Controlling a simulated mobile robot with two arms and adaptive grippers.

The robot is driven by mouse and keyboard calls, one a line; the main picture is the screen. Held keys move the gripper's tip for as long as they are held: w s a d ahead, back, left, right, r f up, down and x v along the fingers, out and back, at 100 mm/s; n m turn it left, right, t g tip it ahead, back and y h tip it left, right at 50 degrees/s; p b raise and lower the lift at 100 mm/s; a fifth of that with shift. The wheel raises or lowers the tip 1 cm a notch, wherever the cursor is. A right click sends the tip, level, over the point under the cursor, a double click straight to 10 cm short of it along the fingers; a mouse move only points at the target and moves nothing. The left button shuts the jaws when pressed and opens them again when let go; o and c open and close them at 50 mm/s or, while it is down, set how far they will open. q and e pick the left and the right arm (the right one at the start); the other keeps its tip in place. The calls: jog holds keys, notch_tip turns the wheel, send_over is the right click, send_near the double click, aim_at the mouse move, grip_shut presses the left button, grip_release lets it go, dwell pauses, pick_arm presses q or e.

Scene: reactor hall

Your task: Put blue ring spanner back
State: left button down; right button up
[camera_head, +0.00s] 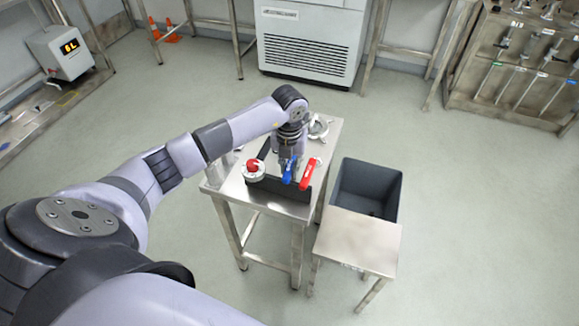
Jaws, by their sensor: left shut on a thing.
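My left gripper (288,158) reaches over the small steel table (243,193) and points down. It is shut on a blue thing, which looks like the blue ring spanner (289,172). Only a short blue part shows below the fingers; its ring end cannot be made out. A red-handled thing (308,174) is close to its right, and a white round part with a red knob (254,170) is to its left. A black-edged holder (292,190) lies around and under them. My right gripper is not in view.
A pale metal ring-shaped part (318,127) is at the table's back. A dark grey bin (366,184) and a low steel stand (357,242) are to the right. A tool rack (520,70) with several hanging tools stands at the far right. Open floor lies between.

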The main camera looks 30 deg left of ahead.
pick_arm(q)
jog(key=c, duration=1.4)
grip_release()
jog(key=shift+c, duration=0.2)
notch_tip(320, 180, up, 6)
jog(key=p, duration=0.4)
jog(key=shift+p, duration=0.3)
